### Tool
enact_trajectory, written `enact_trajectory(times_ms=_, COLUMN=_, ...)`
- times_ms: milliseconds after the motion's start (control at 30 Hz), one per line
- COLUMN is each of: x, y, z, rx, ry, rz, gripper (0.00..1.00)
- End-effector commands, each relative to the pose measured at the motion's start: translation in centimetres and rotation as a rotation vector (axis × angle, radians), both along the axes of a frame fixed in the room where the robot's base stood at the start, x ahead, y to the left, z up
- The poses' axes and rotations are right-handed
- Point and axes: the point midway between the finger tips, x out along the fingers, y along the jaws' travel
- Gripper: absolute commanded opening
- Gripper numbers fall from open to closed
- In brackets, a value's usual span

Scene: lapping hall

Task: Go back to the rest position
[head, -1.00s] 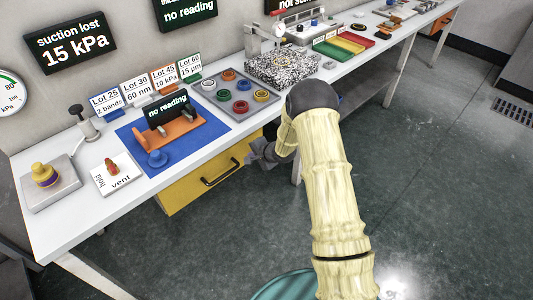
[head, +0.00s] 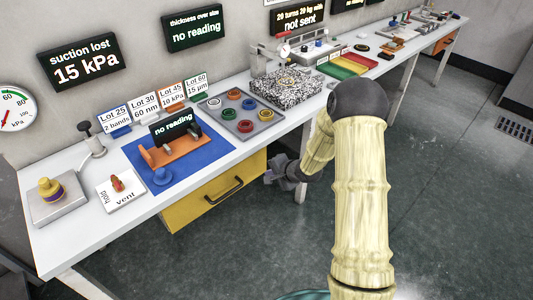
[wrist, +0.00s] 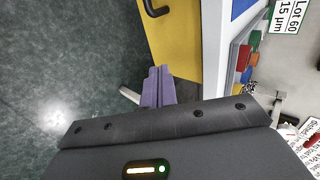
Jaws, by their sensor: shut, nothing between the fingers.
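My gripper (head: 278,172) is in front of the bench, low beside the right end of the yellow drawer (head: 215,197). My arm reaches down to it from the right of the head view. In the wrist view, the purple-grey fingers of my gripper (wrist: 157,80) are together with nothing between them. The yellow drawer front also shows there (wrist: 172,35), just beyond the fingertips.
The white bench (head: 95,240) bears a blue mat (head: 190,170) with an orange stand (head: 172,152), a grey tray (head: 262,128) of coloured rings and a speckled block (head: 287,85). A hold/vent plate (head: 122,190) lies left. Open floor (head: 460,200) is at right.

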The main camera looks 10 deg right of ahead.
Motion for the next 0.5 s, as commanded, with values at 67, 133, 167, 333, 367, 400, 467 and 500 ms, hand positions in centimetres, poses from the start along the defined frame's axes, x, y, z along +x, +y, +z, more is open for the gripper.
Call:
enact_trajectory(times_ms=67, x=0.0, y=0.0, z=0.0, rx=0.000, ry=0.000, rz=0.000, gripper=0.00)
enact_trajectory(times_ms=133, x=0.0, y=-0.1, z=0.0, rx=-0.002, ry=0.000, rz=-0.001, gripper=0.00)
enact_trajectory(times_ms=167, x=0.0, y=-0.1, z=0.1, rx=-0.006, ry=-0.002, rz=0.000, gripper=0.00)
enact_trajectory(times_ms=333, x=-0.8, y=-0.8, z=1.7, rx=-0.114, ry=-0.018, rz=0.032, gripper=0.00)
enact_trajectory(times_ms=367, x=-1.1, y=-1.0, z=2.2, rx=-0.149, ry=-0.022, rz=0.043, gripper=0.00)
enact_trajectory(times_ms=400, x=-1.6, y=-1.3, z=2.9, rx=-0.203, ry=-0.026, rz=0.062, gripper=0.00)
enact_trajectory(times_ms=467, x=-2.6, y=-1.8, z=4.1, rx=-0.292, ry=-0.028, rz=0.094, gripper=0.00)
enact_trajectory(times_ms=500, x=-3.4, y=-2.3, z=4.9, rx=-0.350, ry=-0.026, rz=0.117, gripper=0.00)
